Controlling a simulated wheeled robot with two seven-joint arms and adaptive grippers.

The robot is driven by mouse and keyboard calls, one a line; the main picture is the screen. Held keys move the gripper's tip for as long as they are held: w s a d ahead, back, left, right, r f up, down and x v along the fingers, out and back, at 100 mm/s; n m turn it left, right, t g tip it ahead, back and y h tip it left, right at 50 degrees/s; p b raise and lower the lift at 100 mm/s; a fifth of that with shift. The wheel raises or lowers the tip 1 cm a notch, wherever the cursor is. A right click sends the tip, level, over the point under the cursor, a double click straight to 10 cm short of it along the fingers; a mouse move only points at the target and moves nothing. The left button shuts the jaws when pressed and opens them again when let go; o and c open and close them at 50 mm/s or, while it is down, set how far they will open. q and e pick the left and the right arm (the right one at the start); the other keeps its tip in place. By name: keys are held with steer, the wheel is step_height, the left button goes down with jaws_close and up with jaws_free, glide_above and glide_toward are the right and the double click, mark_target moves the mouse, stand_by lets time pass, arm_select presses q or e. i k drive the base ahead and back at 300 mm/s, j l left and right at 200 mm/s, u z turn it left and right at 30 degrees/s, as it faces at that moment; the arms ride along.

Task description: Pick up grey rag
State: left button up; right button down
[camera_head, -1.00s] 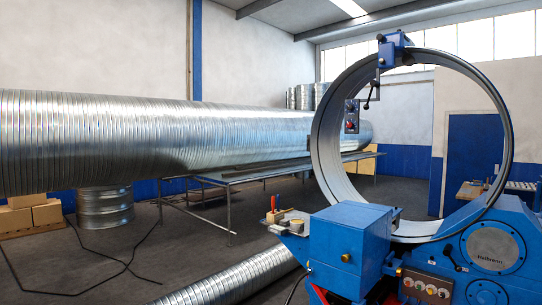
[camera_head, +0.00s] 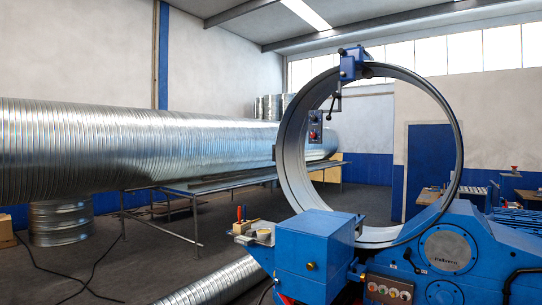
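A small greyish lump (camera_head: 263,234) lies on the ledge (camera_head: 250,241) at the left end of the blue machine. It is too small to tell whether it is the grey rag. A tool with a red handle (camera_head: 239,214) stands beside it on the same ledge. No other thing that looks like a grey rag can be made out. Neither of my grippers shows in the head view.
The blue machine (camera_head: 315,250) with its large steel ring (camera_head: 292,150) fills the front right. A long spiral duct (camera_head: 130,145) rests on a metal frame (camera_head: 190,205) at left. A dark cable lies on the floor (camera_head: 150,262). A bench (camera_head: 528,194) stands at right.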

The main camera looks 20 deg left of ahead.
mark_target(252, 233)
steer(key=k+u, duration=0.1)
steer(key=k, duration=0.55)
steer(key=i+j+u, duration=0.1)
steer(key=u, duration=0.3)
steer(key=i+u, duration=0.2)
steer(key=u, duration=0.2)
steer(key=i+u, duration=0.2)
steer(key=u, duration=0.2)
steer(key=i+l, duration=0.15)
steer(key=i, duration=0.65)
steer(key=i+l, duration=0.1)
steer(key=i, duration=0.7)
steer(key=i+l, duration=0.15)
steer(key=i, duration=1.75)
steer(key=i+j+z, duration=0.1)
steer(key=i, duration=1)
